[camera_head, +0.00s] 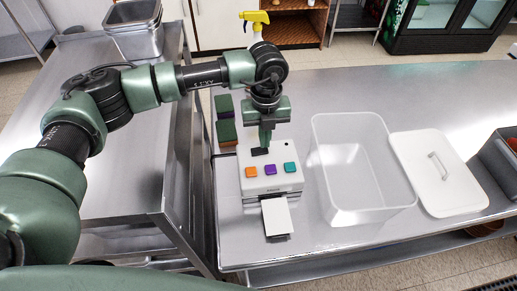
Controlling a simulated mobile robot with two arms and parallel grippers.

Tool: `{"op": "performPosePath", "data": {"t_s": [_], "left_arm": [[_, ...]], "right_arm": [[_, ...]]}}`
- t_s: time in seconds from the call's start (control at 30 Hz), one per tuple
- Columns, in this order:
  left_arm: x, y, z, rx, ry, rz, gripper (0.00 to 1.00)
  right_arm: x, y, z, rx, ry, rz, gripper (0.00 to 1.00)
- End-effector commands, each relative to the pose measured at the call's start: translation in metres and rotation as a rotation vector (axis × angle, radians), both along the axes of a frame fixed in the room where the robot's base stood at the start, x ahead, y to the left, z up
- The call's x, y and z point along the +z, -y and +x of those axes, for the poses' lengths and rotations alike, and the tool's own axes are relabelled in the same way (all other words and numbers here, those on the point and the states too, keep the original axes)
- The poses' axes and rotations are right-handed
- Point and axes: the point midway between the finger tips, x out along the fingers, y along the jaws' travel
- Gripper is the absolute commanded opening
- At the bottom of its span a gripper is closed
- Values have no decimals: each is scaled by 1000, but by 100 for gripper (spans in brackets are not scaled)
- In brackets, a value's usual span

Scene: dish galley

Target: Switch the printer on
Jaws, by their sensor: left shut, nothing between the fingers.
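The printer (284,183) is a small white box on the steel counter, with an orange, a purple and a teal button in a row on its top. A white slip (277,216) sticks out of its front. A small dark spot shows near its back right corner. My left gripper (262,150) is shut and empty, pointing down at the back left part of the printer's top. Its fingertips are at or just above a dark part there; I cannot tell if they touch. The fingers partly hide that part. My right gripper is not in view.
A clear plastic bin (345,212) stands right of the printer, with a white lid (438,170) beside it. Green-topped sponges (226,131) lie left of the printer. A yellow-topped spray bottle (254,24) is behind my arm. Metal pans (133,28) stand on the left table.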

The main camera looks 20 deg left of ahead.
Motion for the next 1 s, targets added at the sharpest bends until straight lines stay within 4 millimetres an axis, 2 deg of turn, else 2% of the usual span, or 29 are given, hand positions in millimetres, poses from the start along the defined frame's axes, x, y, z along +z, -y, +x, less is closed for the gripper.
{"op": "performPosePath", "data": {"t_s": [1.0], "left_arm": [[-16,0,0,0,0,0,0]], "right_arm": [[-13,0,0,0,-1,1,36]]}}
